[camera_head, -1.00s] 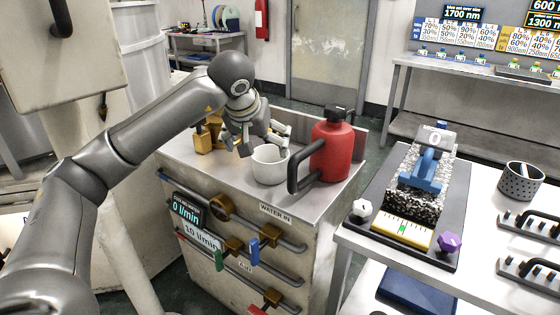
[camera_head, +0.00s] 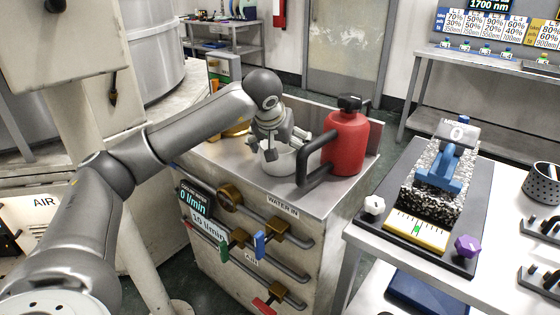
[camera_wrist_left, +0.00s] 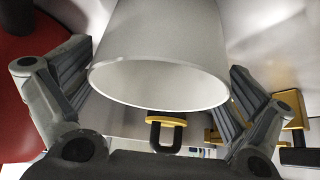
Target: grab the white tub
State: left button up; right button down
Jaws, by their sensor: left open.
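The white tub (camera_head: 278,166) stands upright on the steel top of the cabinet (camera_head: 228,162), just left of the red can. My left gripper (camera_head: 285,145) is open at the tub, and its fingers partly cover the tub's upper part. In the left wrist view the tub (camera_wrist_left: 160,50) fills the middle, its round rim facing the camera. The left gripper's fingers (camera_wrist_left: 160,78) stand one on each side of it. Contact between the fingers and the tub wall is not clear. My right gripper is not in view.
The red can (camera_head: 346,142) with its dark handle stands close on the tub's right. A brass fitting (camera_head: 236,131) shows partly behind my left arm. Valves and pipes (camera_head: 275,230) stick out of the cabinet front. A bench with a stone block (camera_head: 440,185) stands to the right.

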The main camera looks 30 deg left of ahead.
pick_arm(q)
jog(key=x, duration=0.2)
jog(key=shift+w+f, duration=0.15)
jog(key=shift+f, duration=0.1)
jog(key=c, duration=0.9)
